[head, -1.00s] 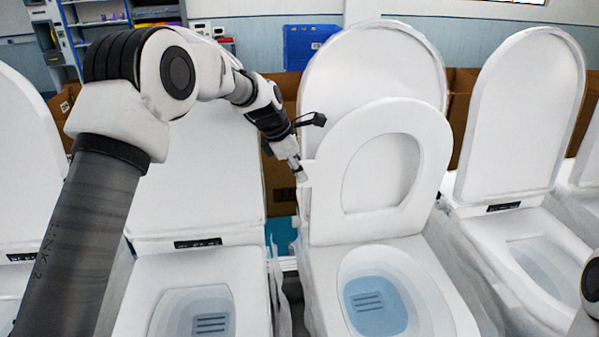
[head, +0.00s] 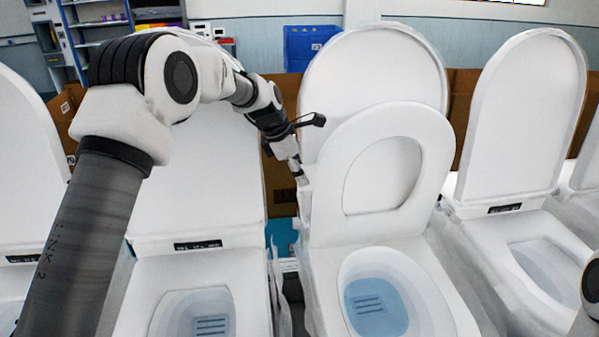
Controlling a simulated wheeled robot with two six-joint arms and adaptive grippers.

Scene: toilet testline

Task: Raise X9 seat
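The toilet in the middle of the head view has its white seat ring (head: 433,165) raised steeply, in front of its upright lid (head: 330,85). I cannot read a label that marks it as X9. The bowl (head: 372,300) below is uncovered. My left gripper (head: 301,181) is at the left edge of the seat ring, near its hinge side, and seems to touch it. Its fingertips are small and partly hidden, so I cannot tell whether they are open or shut. My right gripper is not in view; a bit of my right arm shows at the right edge.
Toilets stand close on both sides, the left one (head: 195,250) and the right one (head: 520,215), with lids upright. Cardboard (head: 462,105) and a blue bin (head: 305,42) stand behind. A narrow gap lies between the left and middle toilets.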

